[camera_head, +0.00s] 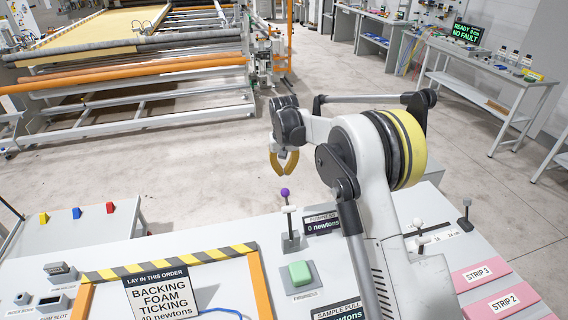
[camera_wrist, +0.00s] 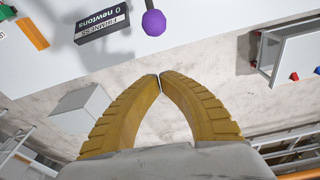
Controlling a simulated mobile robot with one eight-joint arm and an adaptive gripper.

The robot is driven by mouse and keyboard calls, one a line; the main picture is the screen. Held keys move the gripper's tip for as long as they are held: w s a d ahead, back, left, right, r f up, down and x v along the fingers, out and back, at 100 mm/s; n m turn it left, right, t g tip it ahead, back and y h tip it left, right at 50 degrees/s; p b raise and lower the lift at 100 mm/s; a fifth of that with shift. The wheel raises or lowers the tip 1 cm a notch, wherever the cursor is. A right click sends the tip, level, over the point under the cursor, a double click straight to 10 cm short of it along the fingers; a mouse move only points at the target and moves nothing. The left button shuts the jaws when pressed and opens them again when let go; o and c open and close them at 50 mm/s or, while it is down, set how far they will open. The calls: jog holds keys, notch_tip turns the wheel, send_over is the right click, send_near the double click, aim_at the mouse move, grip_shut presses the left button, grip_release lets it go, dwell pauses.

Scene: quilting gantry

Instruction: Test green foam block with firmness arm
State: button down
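The green foam block (camera_head: 300,272) lies on a grey square pad (camera_head: 313,288) labelled FIRMNESS on the white bench. Behind it stands a small upright lever with a purple knob (camera_head: 285,192) and a white collar. The FIRMNESS display (camera_head: 322,225) beside it reads 0 newtons. The knob (camera_wrist: 154,22) and display (camera_wrist: 102,24) also show in the wrist view. My gripper (camera_head: 284,174) hangs above and beyond the knob, apart from it. Its yellow fingers (camera_wrist: 160,78) meet at the tips with nothing between them.
Pink strips (camera_head: 480,273) lie at the bench's right. My arm spans the right middle. A side table (camera_head: 85,228) holds small coloured blocks. Open floor lies beyond the bench.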

jog(key=shift+s+d+f, duration=0.2)
jog(key=shift+s+f, duration=1.35)
jog(key=shift+r, duration=0.1)
jog(key=shift+s+d+r+t+b, duration=0.1)
jog(key=shift+s+r+t+b, duration=0.25)
jog(key=shift+s, duration=0.25)
